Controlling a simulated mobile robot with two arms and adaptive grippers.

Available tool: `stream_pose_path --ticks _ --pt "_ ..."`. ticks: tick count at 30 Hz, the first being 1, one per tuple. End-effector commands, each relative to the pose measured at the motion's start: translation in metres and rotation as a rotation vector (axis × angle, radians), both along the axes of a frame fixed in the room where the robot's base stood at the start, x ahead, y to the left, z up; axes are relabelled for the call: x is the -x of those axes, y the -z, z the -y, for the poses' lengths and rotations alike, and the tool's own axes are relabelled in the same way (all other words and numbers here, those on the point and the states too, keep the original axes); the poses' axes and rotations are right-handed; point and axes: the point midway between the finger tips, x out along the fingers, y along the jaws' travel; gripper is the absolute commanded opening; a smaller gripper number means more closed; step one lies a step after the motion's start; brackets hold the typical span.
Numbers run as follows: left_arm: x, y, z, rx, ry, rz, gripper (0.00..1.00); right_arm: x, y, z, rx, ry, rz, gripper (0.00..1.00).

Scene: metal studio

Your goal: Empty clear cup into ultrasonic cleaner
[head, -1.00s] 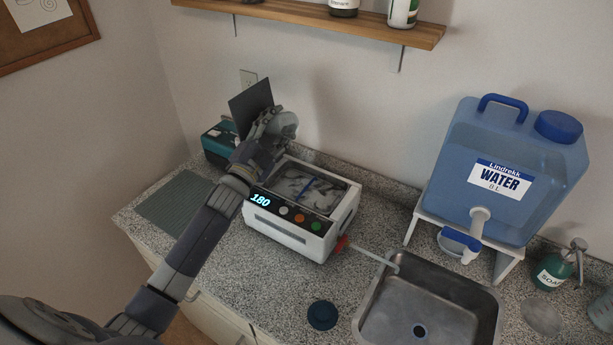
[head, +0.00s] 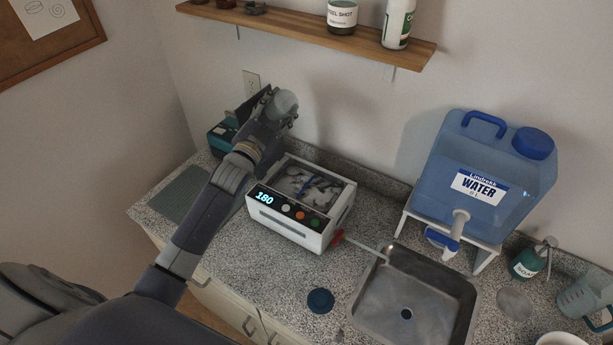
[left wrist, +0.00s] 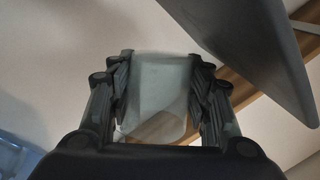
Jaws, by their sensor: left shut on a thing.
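The clear cup (head: 285,101) is held up at the back left of the ultrasonic cleaner (head: 296,233), above its level. My left gripper (head: 274,105) is shut on the cup. In the left wrist view the see-through cup (left wrist: 162,85) sits between the two fingers of the left gripper (left wrist: 162,95). The cup looks tilted; whether it holds anything I cannot tell. The cleaner is white, its display reads 180, and its open basin shows shiny shapes and a blue piece. My right gripper is not in view.
A sink (head: 418,300) and a blue water container (head: 490,185) are to the right. A dark round lid-like disc (head: 320,300) lies in front of the cleaner. A teal box (head: 221,137) stands behind my arm. A wooden shelf (head: 310,33) runs above.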

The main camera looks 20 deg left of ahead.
Motion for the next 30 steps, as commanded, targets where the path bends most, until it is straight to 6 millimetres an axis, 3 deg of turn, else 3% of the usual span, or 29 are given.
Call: stream_pose_path --ticks 12,21,30 --pt "-0.004 -0.054 -0.013 0.246 0.002 -0.090 0.21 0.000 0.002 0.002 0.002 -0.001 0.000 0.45" --pt "-0.011 -0.066 -0.032 0.543 0.006 -0.204 0.21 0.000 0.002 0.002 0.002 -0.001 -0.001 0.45" --pt "-0.014 -0.070 -0.040 0.696 0.006 -0.266 0.21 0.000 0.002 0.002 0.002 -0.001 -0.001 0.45"
